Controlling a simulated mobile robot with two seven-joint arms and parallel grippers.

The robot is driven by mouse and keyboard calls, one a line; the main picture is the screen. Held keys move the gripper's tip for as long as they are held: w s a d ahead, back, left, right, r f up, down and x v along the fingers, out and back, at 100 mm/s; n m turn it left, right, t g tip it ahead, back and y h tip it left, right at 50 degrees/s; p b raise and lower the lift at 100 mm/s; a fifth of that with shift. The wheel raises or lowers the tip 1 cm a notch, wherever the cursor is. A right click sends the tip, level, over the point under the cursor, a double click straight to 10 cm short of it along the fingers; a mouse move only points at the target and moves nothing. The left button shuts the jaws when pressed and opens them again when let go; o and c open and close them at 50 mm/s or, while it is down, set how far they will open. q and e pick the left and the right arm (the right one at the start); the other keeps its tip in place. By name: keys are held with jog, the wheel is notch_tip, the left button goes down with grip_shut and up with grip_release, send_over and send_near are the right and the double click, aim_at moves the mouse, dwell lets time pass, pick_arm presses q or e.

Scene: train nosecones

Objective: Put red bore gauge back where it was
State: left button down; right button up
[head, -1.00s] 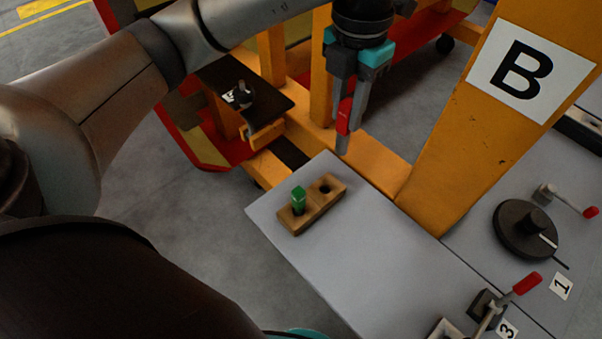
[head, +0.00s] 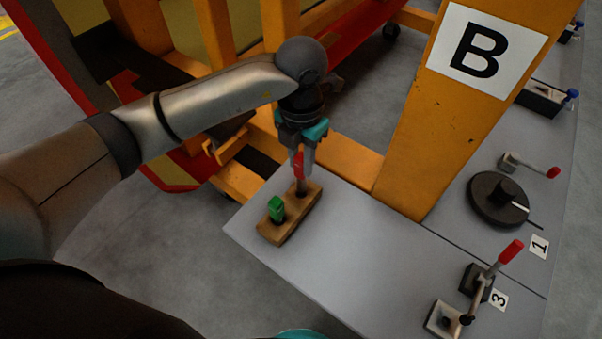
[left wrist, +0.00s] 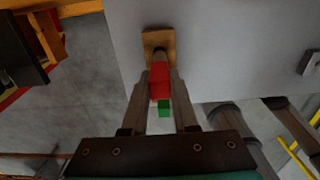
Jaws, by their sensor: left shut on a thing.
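My left gripper (head: 300,165) points down and is shut on the red bore gauge (head: 298,164), which hangs upright with its grey shaft below. The shaft's lower end is at the far hole of the wooden block (head: 290,222); I cannot tell whether it is inside or just above. The green gauge (head: 277,207) stands in the block's near hole. In the left wrist view the red gauge (left wrist: 159,82) is between the fingers, in line with the block (left wrist: 158,38), and the green gauge (left wrist: 165,104) shows beside it.
The block stands near the grey table's (head: 350,235) left corner. An orange post (head: 430,130) with a "B" sign (head: 485,48) rises behind. Red-handled clamps (head: 510,252) and a dark round fixture (head: 498,200) are at right. The table's middle is clear.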

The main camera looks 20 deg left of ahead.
aim_at(301, 176)
pick_arm(q)
jog(key=shift+f, duration=2.5)
jog(key=shift+f, duration=0.1)
jog(key=shift+f, duration=0.15)
jog(key=c, duration=0.7)
grip_release()
jog(key=shift+r, duration=0.2)
notch_tip(301, 176, up, 12)
jog(key=shift+r, duration=0.1)
